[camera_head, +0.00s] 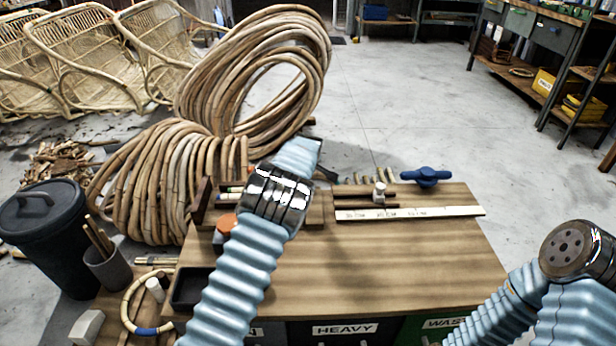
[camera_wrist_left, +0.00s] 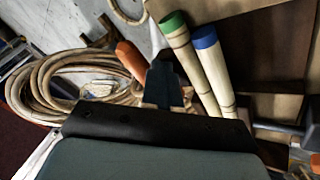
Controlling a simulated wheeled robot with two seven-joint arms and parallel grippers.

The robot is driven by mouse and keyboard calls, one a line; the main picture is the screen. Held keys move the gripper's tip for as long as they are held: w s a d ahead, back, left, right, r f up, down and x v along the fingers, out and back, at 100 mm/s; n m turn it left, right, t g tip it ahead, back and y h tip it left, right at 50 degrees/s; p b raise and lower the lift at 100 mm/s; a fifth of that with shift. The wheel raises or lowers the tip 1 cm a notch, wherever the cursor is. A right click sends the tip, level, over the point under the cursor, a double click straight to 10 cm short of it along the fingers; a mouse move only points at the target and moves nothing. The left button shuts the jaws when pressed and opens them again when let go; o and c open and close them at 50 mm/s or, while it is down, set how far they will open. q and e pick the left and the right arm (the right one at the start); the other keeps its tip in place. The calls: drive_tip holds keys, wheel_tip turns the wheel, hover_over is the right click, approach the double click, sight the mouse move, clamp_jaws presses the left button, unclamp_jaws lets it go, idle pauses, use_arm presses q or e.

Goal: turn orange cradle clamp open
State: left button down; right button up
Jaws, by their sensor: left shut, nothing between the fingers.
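An orange part (camera_head: 227,223), likely the orange cradle clamp's handle, shows at the left of the wooden bench in the head view, partly hidden by my left arm. In the left wrist view an orange handle (camera_wrist_left: 131,60) stands just left of my left gripper (camera_wrist_left: 163,80). The gripper's fingers are shut and empty, close beside the handle; I cannot tell whether they touch it.
Green-capped (camera_wrist_left: 174,35) and blue-capped (camera_wrist_left: 210,55) rods lie right of the left fingers. A blue clamp handle (camera_head: 426,178) and a ruler strip (camera_head: 410,213) are at the bench's back. Rattan coils (camera_head: 170,175) stand behind. The bench top (camera_head: 380,260) is clear at centre right.

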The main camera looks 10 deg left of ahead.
use_arm(q)
drive_tip(key=s+d+r, duration=0.2)
drive_tip(key=d+r, duration=0.2)
drive_tip(key=r, duration=0.4)
drive_tip(key=shift+s+d, duration=0.25)
drive_tip(key=shift+s, duration=0.1)
